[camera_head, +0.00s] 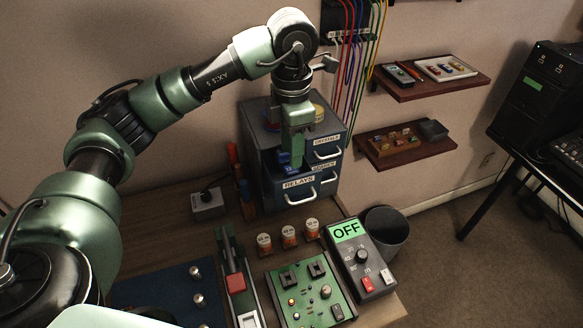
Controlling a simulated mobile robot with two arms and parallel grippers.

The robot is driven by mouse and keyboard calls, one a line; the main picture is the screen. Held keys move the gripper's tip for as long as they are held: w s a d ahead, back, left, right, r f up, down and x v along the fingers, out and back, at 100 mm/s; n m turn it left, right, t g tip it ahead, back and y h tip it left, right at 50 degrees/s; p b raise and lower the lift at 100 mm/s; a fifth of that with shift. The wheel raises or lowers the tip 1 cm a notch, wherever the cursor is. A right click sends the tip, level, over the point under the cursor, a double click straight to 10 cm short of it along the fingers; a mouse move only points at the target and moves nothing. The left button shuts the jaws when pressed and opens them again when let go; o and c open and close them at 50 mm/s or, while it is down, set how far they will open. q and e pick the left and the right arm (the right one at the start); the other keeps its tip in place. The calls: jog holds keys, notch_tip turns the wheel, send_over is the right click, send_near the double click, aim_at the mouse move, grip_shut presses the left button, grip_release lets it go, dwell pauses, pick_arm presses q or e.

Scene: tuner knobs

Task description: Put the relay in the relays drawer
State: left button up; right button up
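A grey-blue drawer cabinet (254,135) stands at the back of the bench. Its relays drawer (288,191), labelled RELAYS, stands out from the cabinet front and looks pulled open. My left gripper (292,158) points down over this drawer, close to the cabinet front. A small blue block (284,158), likely the relay, shows right at its fingertips. The fingers partly cover the block, and I cannot tell whether they grip it or it rests in the drawer. My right gripper is out of view.
A crystals drawer (325,140) is in the cabinet's upper part. On the bench are orange-labelled jars (288,236), a green circuit board (308,292), an OFF-display meter (361,258) and a grey box (207,204). A bin (386,231) stands right of the bench.

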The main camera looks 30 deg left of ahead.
pick_arm(q)
notch_tip(320, 180, up, 6)
jog(key=shift+f, duration=0.15)
dwell(0.6)
